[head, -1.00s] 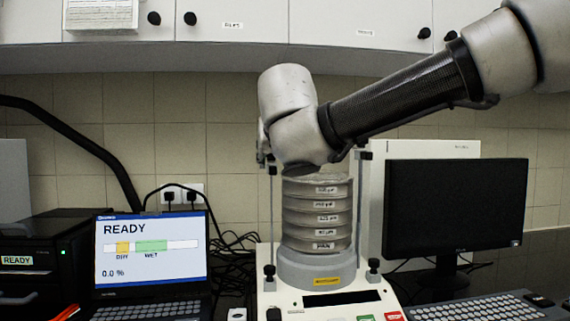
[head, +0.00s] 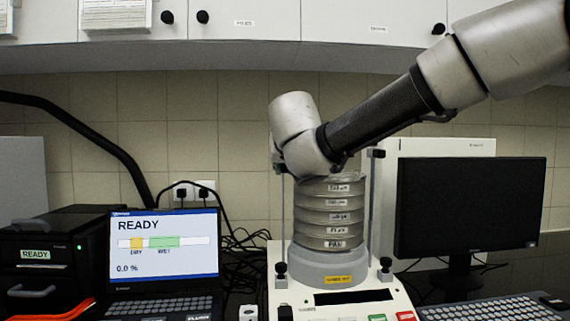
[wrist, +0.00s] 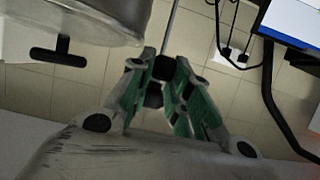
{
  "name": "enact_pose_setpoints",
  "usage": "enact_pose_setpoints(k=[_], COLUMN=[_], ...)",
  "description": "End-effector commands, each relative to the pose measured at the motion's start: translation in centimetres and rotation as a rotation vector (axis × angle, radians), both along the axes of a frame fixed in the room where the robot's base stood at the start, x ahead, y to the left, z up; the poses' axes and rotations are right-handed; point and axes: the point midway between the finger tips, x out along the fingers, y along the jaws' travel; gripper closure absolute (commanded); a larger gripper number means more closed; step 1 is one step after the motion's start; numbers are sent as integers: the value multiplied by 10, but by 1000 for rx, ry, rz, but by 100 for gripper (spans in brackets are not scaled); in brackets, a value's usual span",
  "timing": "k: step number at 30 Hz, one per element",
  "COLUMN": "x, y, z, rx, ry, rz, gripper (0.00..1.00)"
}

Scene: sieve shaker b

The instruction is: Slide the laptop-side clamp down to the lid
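In the wrist view my gripper (wrist: 165,60) has its green-padded fingers closed around the black laptop-side clamp (wrist: 162,69), which sits on a thin metal rod (wrist: 171,28). The lid at the top of the sieve stack (wrist: 75,18) is at the upper left, beside the clamp; I see no contact between them. In the head view the sieve stack (head: 331,217) stands on the shaker. My wrist hides the gripper, the laptop-side clamp and part of the lid there. The laptop-side rod (head: 283,215) shows below my wrist.
The other clamp (head: 377,153) sits high on the right rod. The laptop (head: 165,250) showing READY is left of the shaker (head: 340,307), the monitor (head: 470,207) right of it. A black T-shaped piece (wrist: 58,57) shows near the lid.

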Motion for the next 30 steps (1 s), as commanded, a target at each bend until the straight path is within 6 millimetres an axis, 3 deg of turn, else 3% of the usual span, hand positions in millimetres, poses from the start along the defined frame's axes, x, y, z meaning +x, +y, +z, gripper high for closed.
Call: enact_pose_setpoints(k=[8, 15, 24, 25, 28, 30], x=[0, 0, 0, 0, 0, 0], y=[0, -1, 0, 0, 0, 0], z=[-3, -34, -36, -36, -36, -36], rx=[-2, -4, 1, 1, 0, 1], ry=[1, 2, 0, 0, 0, 0], rz=[-1, -2, -1, -1, -1, -1], gripper=[100, 100, 100, 75, 59, 59])
